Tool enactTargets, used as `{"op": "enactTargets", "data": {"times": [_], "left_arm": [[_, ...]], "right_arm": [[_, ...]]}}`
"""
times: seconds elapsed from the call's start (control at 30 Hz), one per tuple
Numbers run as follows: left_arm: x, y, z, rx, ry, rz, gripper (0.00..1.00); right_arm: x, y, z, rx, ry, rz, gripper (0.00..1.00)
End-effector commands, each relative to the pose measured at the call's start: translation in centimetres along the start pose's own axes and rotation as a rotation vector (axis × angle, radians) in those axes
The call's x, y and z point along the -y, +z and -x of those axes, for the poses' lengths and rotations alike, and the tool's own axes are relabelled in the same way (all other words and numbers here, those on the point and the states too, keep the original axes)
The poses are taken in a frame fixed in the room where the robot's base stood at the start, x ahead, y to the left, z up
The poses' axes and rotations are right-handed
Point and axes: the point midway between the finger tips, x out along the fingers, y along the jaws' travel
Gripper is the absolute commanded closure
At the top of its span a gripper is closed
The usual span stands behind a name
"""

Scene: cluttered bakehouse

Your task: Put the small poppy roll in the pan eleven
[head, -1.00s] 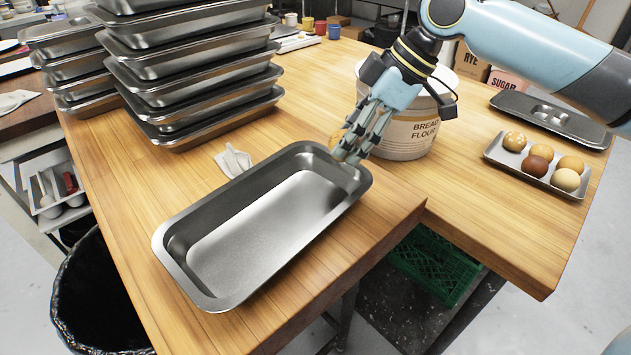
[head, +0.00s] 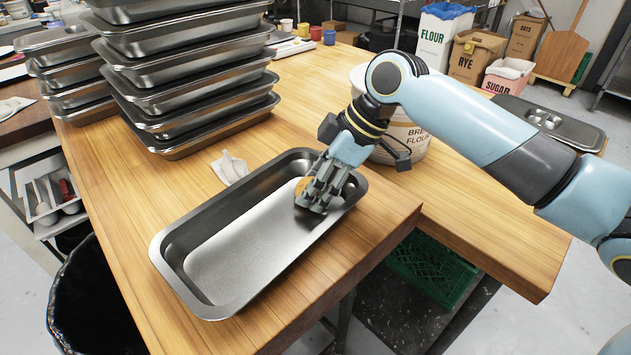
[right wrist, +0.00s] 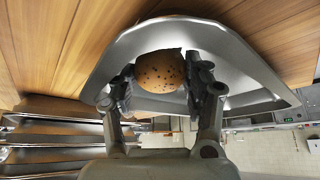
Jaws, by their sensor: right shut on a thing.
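The pan (head: 245,235) is a long metal loaf pan lying on the wooden table, empty over its near part. My right gripper (head: 312,203) is over the far right end of the pan, fingers down inside its rim. It is shut on the small poppy roll (head: 300,187), which is mostly hidden behind the fingers. In the right wrist view the roll (right wrist: 160,72) is round, brown and dark-speckled between the two fingers, with the pan's wall (right wrist: 235,60) around it. I cannot tell whether the roll touches the pan's floor. My left gripper is not in view.
Tall stacks of metal pans (head: 190,85) stand at the back left. A bread flour tub (head: 415,140) stands behind my right gripper. A lidded metal tray (head: 550,120) lies at the far right. The table right of the pan is bare.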

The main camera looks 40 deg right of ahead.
Motion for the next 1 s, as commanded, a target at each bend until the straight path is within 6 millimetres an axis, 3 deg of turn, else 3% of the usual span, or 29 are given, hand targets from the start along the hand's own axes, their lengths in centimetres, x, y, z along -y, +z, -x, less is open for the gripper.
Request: {"op": "enactTargets", "data": {"times": [0.07,0.1,0.17,0.53,1.0], "left_arm": [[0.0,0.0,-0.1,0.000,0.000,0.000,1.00],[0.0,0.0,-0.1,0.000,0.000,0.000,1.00],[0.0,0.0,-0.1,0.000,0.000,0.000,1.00],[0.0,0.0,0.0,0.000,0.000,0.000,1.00],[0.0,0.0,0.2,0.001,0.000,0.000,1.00]], "right_arm": [[0.0,0.1,-0.2,0.000,0.000,0.000,0.69],[0.0,0.1,-0.2,0.000,0.000,0.000,0.48],[0.0,0.1,-0.2,0.000,0.000,0.000,0.41],[-0.1,0.1,0.5,0.002,0.002,0.000,0.41],[-0.1,0.1,9.7,0.006,0.002,0.004,0.41]]}}
